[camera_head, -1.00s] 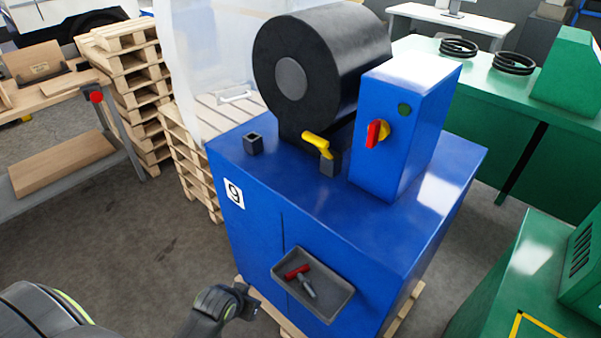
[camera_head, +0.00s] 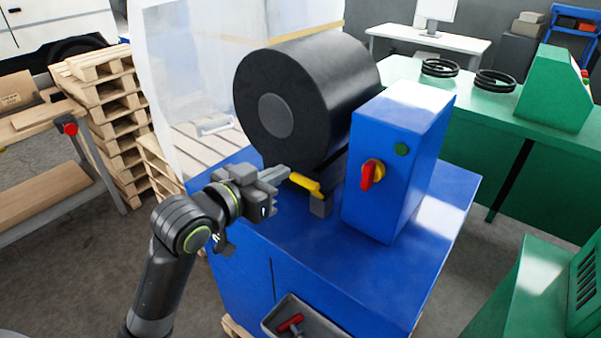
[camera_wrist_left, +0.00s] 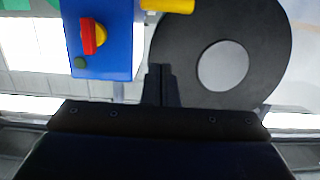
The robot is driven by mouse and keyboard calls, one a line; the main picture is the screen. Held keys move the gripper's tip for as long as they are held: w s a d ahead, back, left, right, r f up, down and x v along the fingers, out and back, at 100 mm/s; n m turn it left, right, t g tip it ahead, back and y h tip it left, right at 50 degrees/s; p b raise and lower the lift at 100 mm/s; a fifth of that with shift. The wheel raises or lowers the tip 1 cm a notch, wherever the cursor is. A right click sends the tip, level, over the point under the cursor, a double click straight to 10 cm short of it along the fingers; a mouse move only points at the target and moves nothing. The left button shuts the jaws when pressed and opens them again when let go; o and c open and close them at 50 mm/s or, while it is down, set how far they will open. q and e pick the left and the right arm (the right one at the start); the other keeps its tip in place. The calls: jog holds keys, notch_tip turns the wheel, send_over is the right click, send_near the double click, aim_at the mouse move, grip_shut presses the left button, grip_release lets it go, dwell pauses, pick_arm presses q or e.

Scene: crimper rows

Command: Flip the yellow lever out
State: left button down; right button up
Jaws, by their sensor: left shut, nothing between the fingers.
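The yellow lever (camera_head: 305,184) sits on a small dark block (camera_head: 320,206) on top of the blue machine (camera_head: 290,232), in front of the big black drum (camera_head: 308,98). It points left and slightly up in the head view. It also shows at the top of the left wrist view (camera_wrist_left: 168,5). My left gripper (camera_head: 284,172) is shut and empty. Its fingertips are just left of the lever's free end in the head view; I cannot tell whether they touch. The shut fingers also show in the left wrist view (camera_wrist_left: 160,84). My right gripper is not in view.
A blue control box (camera_head: 392,165) with a red and yellow switch (camera_head: 371,174) stands right of the lever. A grey tray (camera_head: 305,318) with a red-handled tool hangs on the machine's front. Stacked pallets (camera_head: 112,105) stand at left. The machine top's right front is clear.

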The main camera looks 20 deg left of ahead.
pick_arm(q)
jog(key=shift+r, duration=0.1)
jog(key=p, duration=0.2)
send_over(313, 190)
jog(key=w+a, duration=0.2)
jog(key=shift+d+f, duration=0.1)
jog(key=shift+f, duration=0.55)
jog(key=f, duration=0.2)
jog(key=shift+s+f+p, duration=0.3)
jog(key=shift+f+p, duration=0.05)
jog(key=shift+s+a+f, duration=0.3)
jog(key=shift+f, duration=0.3)
